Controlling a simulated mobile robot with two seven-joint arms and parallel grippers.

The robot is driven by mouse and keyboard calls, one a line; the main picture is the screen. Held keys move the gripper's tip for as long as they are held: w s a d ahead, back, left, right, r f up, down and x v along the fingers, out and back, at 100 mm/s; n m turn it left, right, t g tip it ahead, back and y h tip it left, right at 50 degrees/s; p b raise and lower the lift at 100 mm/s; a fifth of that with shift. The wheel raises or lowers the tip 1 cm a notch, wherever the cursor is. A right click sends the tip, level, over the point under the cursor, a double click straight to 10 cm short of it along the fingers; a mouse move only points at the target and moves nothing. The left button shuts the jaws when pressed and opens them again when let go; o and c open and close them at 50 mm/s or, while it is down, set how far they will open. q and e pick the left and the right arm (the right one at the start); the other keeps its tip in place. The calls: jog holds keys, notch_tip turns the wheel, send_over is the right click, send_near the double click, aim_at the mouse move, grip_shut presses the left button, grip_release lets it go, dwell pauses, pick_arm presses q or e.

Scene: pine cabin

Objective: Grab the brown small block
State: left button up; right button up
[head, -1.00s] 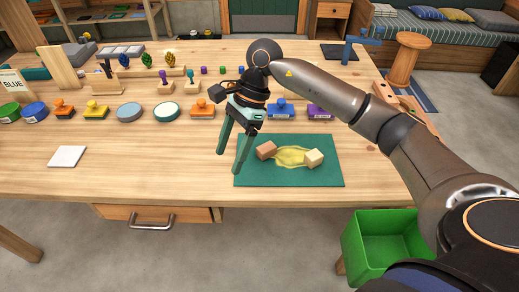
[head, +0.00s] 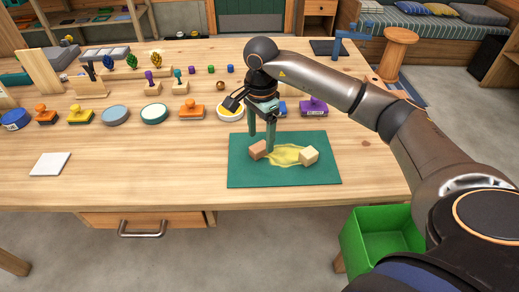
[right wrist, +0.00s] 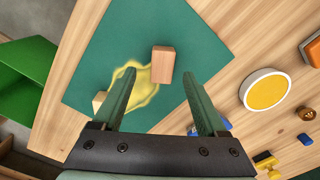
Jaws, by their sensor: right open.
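The brown small block (head: 257,149) lies on the left part of the green mat (head: 250,177), at the edge of a yellow patch. In the right wrist view the brown block (right wrist: 163,64) shows ahead of the fingertips and between their lines. My right gripper (head: 261,145) is open and empty, with its fingers pointing down at the block. The right wrist view shows its two fingers (right wrist: 160,85) spread apart. I cannot tell if a finger touches the block. A paler cream block (head: 309,156) lies to the right on the mat. My left gripper is not in view.
A yellow round pad (head: 230,114) and a purple stamp (head: 313,107) stand behind the mat. More stamps and round pads line the table to the left. A white tile (head: 50,164) lies at the left front. A green bin (head: 380,235) is below the table's right edge.

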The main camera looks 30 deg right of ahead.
aim_at(260, 146)
jog(key=shift+w+a+f, duration=0.1)
jog(key=shift+w+f, duration=0.05)
jog(key=shift+f, duration=1.8)
grip_shut()
